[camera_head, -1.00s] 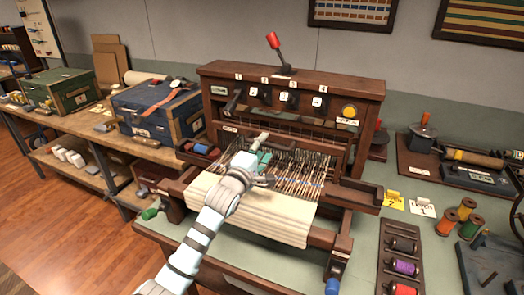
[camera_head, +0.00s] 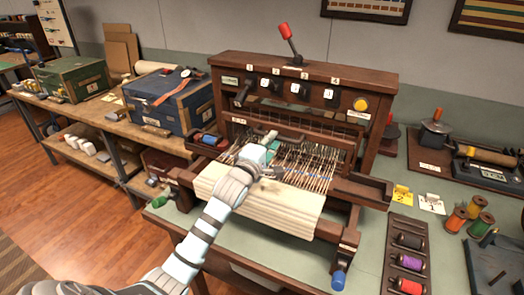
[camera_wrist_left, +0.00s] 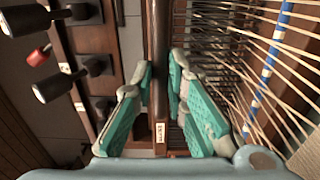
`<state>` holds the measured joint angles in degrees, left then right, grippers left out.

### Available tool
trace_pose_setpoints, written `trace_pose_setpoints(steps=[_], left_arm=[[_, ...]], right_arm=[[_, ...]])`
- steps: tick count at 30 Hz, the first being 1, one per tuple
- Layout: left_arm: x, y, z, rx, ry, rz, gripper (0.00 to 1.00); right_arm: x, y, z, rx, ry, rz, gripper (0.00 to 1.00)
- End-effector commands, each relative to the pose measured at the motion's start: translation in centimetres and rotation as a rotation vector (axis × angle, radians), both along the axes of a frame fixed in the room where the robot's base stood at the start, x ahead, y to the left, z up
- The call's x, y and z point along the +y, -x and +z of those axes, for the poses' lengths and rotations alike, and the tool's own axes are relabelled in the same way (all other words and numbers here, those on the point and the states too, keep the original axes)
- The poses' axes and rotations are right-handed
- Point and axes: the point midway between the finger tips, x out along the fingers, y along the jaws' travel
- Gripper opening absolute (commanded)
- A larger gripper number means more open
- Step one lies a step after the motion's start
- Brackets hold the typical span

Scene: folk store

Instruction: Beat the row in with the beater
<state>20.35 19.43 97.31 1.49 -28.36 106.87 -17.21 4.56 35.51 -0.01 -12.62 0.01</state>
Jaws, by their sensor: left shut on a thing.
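The wooden loom (camera_head: 350,80) stands on the bench. The beater (camera_wrist_left: 159,40) is a dark wooden bar with a small label in the left wrist view. My left gripper (camera_head: 267,146) is at the middle of the loom, over the warp threads (camera_head: 318,165). Its teal finger pads (camera_wrist_left: 162,85) are shut on the beater from both sides. A blue weft thread (camera_wrist_left: 266,72) lies across the pale warp, apart from the beater. Cream woven cloth (camera_head: 265,202) hangs over the loom's front, partly behind my left arm. My right gripper is out of view.
A red-knobbed lever (camera_head: 290,42) stands on the loom's top. A blue chest (camera_head: 170,98) is on the left bench. A spool rack (camera_head: 407,258), yellow card (camera_head: 402,194) and upright spools (camera_head: 470,215) occupy the right side of the bench.

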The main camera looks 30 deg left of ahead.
Motion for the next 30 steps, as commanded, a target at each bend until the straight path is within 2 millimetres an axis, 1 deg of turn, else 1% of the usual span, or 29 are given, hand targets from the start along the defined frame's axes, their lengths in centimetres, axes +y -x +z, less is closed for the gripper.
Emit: trace_pose_setpoints(steps=[1,6,16,30], left_arm=[[0.0,0.4,0.0,0.006,0.0,0.0,0.0],[-0.2,2.0,0.1,0.007,0.0,0.0,0.0],[-0.5,5.0,0.0,0.006,0.0,0.0,0.0],[-1.0,9.2,-0.2,0.008,-0.001,0.001,0.0]], right_arm=[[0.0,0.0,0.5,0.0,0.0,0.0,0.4],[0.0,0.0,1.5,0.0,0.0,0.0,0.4],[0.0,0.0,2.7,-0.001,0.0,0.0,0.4],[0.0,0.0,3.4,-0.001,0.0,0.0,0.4]])
